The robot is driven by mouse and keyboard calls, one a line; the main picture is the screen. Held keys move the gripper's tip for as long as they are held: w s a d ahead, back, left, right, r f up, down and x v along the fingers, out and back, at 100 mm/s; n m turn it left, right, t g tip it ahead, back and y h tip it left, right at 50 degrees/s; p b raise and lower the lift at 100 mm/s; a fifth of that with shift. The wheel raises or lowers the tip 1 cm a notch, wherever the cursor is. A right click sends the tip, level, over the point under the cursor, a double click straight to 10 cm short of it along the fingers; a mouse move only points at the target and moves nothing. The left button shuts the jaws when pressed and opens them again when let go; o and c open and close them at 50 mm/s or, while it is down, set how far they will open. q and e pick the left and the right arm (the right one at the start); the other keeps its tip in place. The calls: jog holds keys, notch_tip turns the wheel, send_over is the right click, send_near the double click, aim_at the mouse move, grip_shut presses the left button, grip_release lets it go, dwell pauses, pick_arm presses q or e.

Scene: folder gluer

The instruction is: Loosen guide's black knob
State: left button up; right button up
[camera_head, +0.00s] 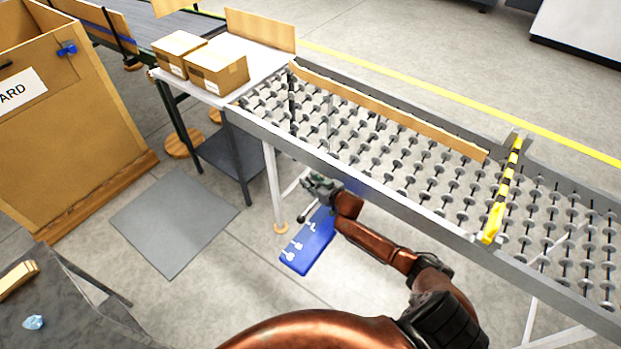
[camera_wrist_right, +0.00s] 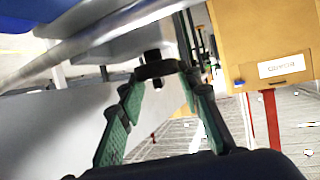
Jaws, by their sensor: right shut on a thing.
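A black round knob (camera_wrist_right: 155,69) shows in the right wrist view, at the end of a dark stem below a pale metal part. The fingertips of my right gripper (camera_wrist_right: 160,82) are at its two sides, with green ribbed pads, and are shut on it. In the head view my right gripper (camera_head: 322,186) is at the near side of the roller conveyor, below its side rail. The knob cannot be made out there. A long wooden strip (camera_head: 390,112), possibly the guide, lies along the rollers. My left gripper is not in view.
The conveyor's side rail (camera_head: 370,191) runs close above my right gripper. A blue panel (camera_head: 309,243) with white shapes is below the gripper. Cartons (camera_head: 218,70) stand on a table at the conveyor's left end. A grey mat (camera_head: 174,222) lies on open floor.

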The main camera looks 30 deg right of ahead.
jog(key=shift+d+f+n+g+y, duration=0.1)
jog(key=shift+n+g+y, duration=0.2)
jog(key=shift+n+y, duration=0.8)
jog(key=shift+y, duration=0.3)
jog(key=o, duration=1.2)
jog(key=shift+c, duration=0.2)
jog(key=shift+s, duration=0.1)
jog(key=v, duration=1.1)
jog(key=shift+s+r, duration=0.3)
jog(key=shift+s, duration=0.05)
